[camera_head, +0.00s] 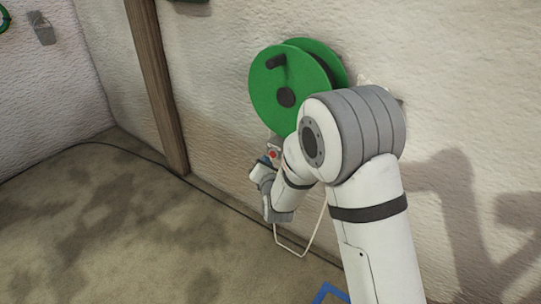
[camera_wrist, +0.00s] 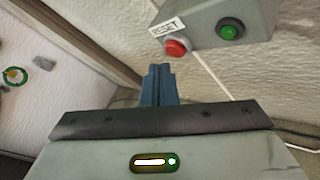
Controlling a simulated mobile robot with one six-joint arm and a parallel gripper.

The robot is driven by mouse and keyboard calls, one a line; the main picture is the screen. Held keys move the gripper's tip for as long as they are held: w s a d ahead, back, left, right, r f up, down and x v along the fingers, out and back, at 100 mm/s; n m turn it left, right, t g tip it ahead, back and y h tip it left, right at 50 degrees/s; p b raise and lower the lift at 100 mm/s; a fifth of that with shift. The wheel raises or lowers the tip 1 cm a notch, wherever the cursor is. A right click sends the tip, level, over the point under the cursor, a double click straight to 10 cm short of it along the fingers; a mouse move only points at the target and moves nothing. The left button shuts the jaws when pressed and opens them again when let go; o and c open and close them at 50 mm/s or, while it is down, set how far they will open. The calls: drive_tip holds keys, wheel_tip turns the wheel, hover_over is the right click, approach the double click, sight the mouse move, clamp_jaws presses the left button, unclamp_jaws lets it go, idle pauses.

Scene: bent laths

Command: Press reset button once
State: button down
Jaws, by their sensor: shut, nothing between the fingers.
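A grey box (camera_wrist: 203,20) is on the white wall in the wrist view. It has a red button (camera_wrist: 176,48) beside a white label (camera_wrist: 167,27) that appears to read RESET. A green button (camera_wrist: 230,30) sits to its right. My gripper (camera_wrist: 159,70) is shut and empty; its blue fingertips show just below and left of the red button, apart from it in the picture. In the head view, the red button (camera_head: 272,154) shows small beside my wrist, and my arm hides most of the box.
A green reel (camera_head: 280,85) with a dark handle is on the wall above my wrist. A wooden post (camera_head: 157,85) stands to the left. A white cable (camera_head: 300,250) hangs below. The floor (camera_head: 110,230) at left is clear.

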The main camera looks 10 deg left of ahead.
drive_tip(key=shift+s+a, duration=0.3)
drive_tip(key=shift+s, duration=0.45)
drive_tip(key=shift+s+a, duration=0.35)
drive_tip(key=shift+s, duration=0.45)
drive_tip(key=shift+s+a, duration=0.3)
drive_tip(key=shift+s, duration=0.45)
drive_tip(key=s+d+r+m+g+h+p, duration=0.2)
drive_tip(key=d+r+m+g+p, duration=0.1)
drive_tip(key=d+r+m+p, duration=0.8)
drive_tip(key=s+d+r+m+g+h+p, duration=0.1)
drive_tip(key=s+d+r+m+g+p, duration=0.2)
drive_tip(key=d+r+m+p, duration=0.85)
drive_tip(key=s+d+r+m+g+h+p, duration=0.1)
drive_tip(key=s+d+r+m+g+p, duration=0.1)
drive_tip(key=s+r, duration=0.5)
drive_tip(key=s+d+r+m+g+h+p, duration=0.1)
drive_tip(key=s+d+r+m+g+p, duration=0.1)
drive_tip(key=s+d+r+m+p, duration=0.3)
drive_tip(key=s+d+r+m+g+h+p, duration=0.1)
drive_tip(key=s+d+r+m+g+p, duration=0.1)
drive_tip(key=s+d+r+p, duration=0.3)
drive_tip(key=s+r+m, duration=0.1)
drive_tip(key=s+r, duration=0.2)
drive_tip(key=r, duration=0.1)
drive_tip(key=shift+s+d+m+p, duration=0.3)
drive_tip(key=shift+m+p, duration=0.05)
